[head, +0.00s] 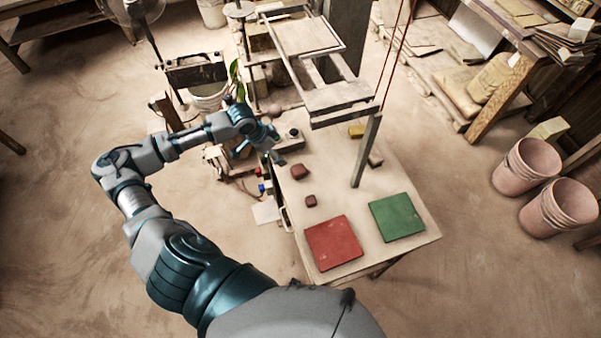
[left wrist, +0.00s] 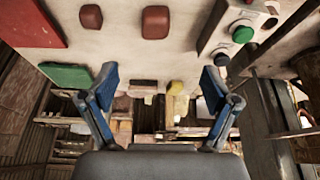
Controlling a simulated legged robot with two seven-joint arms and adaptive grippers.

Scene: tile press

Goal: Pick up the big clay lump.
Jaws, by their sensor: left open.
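The big clay lump (head: 299,171), a reddish-brown rounded block, lies on the pale table near its left side. In the left wrist view the big lump (left wrist: 155,22) shows at the top middle, beyond the fingertips. The small clay lump (head: 311,200) lies nearer the red square; it also shows in the left wrist view (left wrist: 91,17). My left gripper (head: 274,150) is just left of and behind the big lump, apart from it. In the left wrist view its blue fingers (left wrist: 160,82) are spread wide with nothing held between them. My right gripper is not in view.
A red square (head: 333,242) and a green square (head: 397,216) lie at the table's front. A press frame with a post (head: 366,150) stands at the back right. A yellow block (head: 356,131) lies near it. A green button (left wrist: 243,34) sits on a control box.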

